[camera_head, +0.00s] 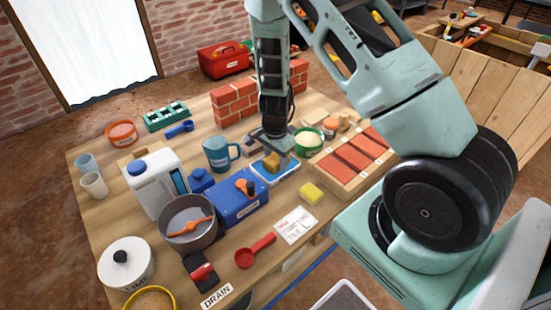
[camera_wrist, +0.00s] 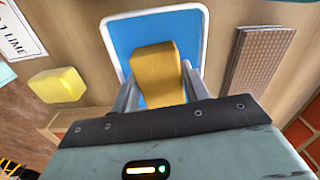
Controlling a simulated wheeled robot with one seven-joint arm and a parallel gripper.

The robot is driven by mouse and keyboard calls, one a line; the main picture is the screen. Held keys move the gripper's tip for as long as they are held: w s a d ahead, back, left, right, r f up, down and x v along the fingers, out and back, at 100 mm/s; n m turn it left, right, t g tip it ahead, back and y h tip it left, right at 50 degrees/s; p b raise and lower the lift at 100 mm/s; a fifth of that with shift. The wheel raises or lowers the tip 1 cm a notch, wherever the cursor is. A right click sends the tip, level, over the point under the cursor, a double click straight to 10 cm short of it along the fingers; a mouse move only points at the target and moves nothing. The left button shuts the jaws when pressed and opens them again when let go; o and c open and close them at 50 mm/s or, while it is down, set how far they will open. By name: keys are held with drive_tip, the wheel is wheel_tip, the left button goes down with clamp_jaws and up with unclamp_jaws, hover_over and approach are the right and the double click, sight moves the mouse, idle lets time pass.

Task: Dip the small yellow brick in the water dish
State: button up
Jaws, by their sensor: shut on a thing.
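The small yellow brick (camera_wrist: 157,72) is held between the two fingers of my gripper (camera_wrist: 160,88) in the wrist view. It also shows in the head view (camera_head: 271,164), below my gripper (camera_head: 276,153). The water dish (camera_wrist: 118,35) is a shallow blue tray with a white rim. In the head view the dish (camera_head: 259,178) lies on the table under the brick. The brick is within the dish's outline in both views. I cannot tell whether its underside touches the water or the dish floor.
A yellow sponge (camera_head: 311,193) lies in front of the dish. A blue toolbox (camera_head: 240,207) and a teal mug (camera_head: 219,153) stand to the left. A tray of red bricks (camera_head: 352,160) is on the right, with a low brick wall (camera_head: 237,98) behind.

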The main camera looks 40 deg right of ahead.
drive_tip(key=shift+f, duration=0.35)
idle(0.7)
drive_tip(key=o, duration=1)
drive_tip(key=shift+c, duration=0.2)
wheel_tip(320, 180, up, 18)
drive_tip(key=p, duration=0.3)
drive_tip(key=shift+f, duration=0.25)
drive_tip(key=s+a+r+n+y+p, duration=0.1)
drive_tip(key=s+a+r+n+p, duration=0.1)
drive_tip(key=s+a+r+n, duration=0.3)
drive_tip(key=s+a+r+n+p, duration=0.1)
drive_tip(key=a+r+n, duration=0.15)
drive_tip(key=a, duration=0.45)
drive_tip(key=s+a+r+n+y+p, duration=0.1)
drive_tip(key=s+a+r+n+p, duration=0.15)
drive_tip(key=a+r, duration=0.2)
drive_tip(key=s+a+r+n+p, duration=0.1)
drive_tip(key=s+a+r+n, duration=0.1)
drive_tip(key=s+r+n, duration=0.1)
drive_tip(key=s+a+r+n+h+p, duration=0.1)
drive_tip(key=s+a+r+n, duration=0.1)
drive_tip(key=s+n, duration=0.4)
drive_tip(key=s+a+r+n, duration=0.3)
drive_tip(key=s+a+n, duration=0.1)
drive_tip(key=s+n, duration=0.1)
drive_tip(key=shift+s+r+p, duration=0.3)
drive_tip(key=shift+s+p, duration=0.1)
drive_tip(key=shift+s, duration=0.5)
